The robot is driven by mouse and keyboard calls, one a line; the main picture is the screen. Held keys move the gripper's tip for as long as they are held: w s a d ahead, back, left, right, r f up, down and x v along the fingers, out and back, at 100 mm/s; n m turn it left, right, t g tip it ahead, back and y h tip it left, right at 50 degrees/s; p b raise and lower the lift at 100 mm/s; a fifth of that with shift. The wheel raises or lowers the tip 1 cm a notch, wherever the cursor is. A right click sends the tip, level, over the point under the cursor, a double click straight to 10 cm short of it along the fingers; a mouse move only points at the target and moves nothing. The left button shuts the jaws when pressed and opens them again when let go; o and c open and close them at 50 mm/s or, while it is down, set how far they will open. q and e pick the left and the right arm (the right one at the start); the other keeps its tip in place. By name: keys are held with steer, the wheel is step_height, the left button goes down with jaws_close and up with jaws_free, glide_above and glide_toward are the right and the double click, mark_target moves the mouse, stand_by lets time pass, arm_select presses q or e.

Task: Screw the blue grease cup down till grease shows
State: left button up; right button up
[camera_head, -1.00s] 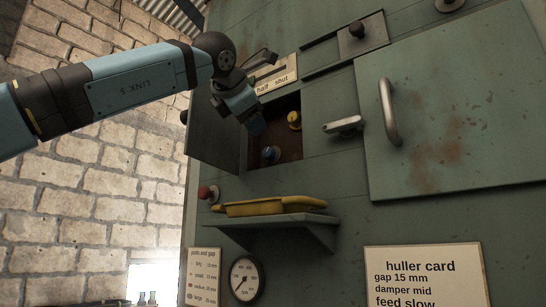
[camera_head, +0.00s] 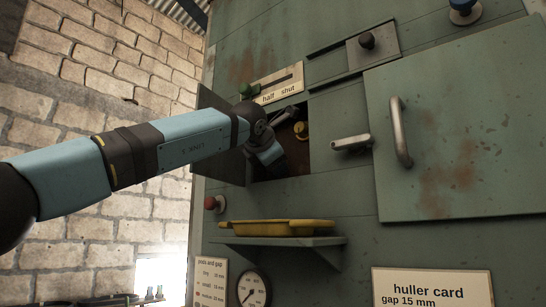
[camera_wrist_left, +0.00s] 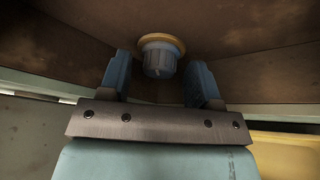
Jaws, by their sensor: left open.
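The blue grease cup (camera_wrist_left: 160,60) shows in the left wrist view as a ridged blue-grey cap on a yellowish ring. I cannot tell whether that ring is a collar or grease. My left gripper (camera_wrist_left: 160,82) is open, with one finger on each side of the cup and a gap visible at both. In the head view my left gripper (camera_head: 268,157) reaches into the open recess and hides the blue cup. A yellow cup (camera_head: 301,131) sits higher in the same recess. My right gripper is not in view.
The recess's door (camera_head: 222,150) stands open at the left. A lever handle (camera_head: 350,142) is to the right, beside a large panel with a bar handle (camera_head: 400,135). A shelf (camera_head: 280,241) holding a yellow tray (camera_head: 270,227) lies below; a red knob (camera_head: 213,203) is at lower left.

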arm_select(q)
steer(key=c, duration=0.9)
steer(key=shift+m+t+b, duration=0.4)
steer(key=shift+m+b, duration=0.1)
steer(key=shift+m, duration=0.1)
steer(key=shift+c, duration=0.2)
steer(key=o, duration=0.9)
steer(key=shift+o, duration=0.2)
steer(key=shift+s, duration=0.15)
